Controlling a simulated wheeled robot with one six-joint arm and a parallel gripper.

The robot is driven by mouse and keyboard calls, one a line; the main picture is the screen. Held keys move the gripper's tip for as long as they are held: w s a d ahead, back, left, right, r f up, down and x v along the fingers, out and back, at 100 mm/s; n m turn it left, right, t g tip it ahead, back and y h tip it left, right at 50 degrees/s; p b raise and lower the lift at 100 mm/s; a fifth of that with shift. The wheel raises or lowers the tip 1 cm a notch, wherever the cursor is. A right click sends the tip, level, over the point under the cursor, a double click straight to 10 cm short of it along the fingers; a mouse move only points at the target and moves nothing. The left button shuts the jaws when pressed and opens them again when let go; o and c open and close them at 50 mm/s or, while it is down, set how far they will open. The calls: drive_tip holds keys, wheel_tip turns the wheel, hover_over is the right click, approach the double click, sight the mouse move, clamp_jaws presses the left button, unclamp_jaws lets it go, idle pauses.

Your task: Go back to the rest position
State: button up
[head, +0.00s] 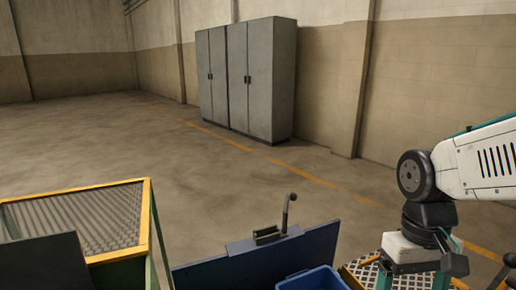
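My gripper (415,282) is at the lower right of the head view, at the end of my white and dark arm. It points down, and its two teal fingers stand apart. The bottom edge of the picture cuts off the fingertips. No held object shows between the visible parts of the fingers. No rest stand or mark can be made out.
A blue panel (225,272) with a dark handle and a blue bin (312,281) are left of the gripper. A yellow-edged platform (359,273) lies behind it. A yellow-framed mesh box (149,215) is lower left. Grey cabinets (268,80) stand by the wall; the floor between is clear.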

drive_tip(key=s+r+t, duration=0.3)
drive_tip(key=s+r, duration=0.3)
drive_tip(key=shift+d, duration=0.35)
drive_tip(key=shift+r, duration=0.1)
idle(1.4)
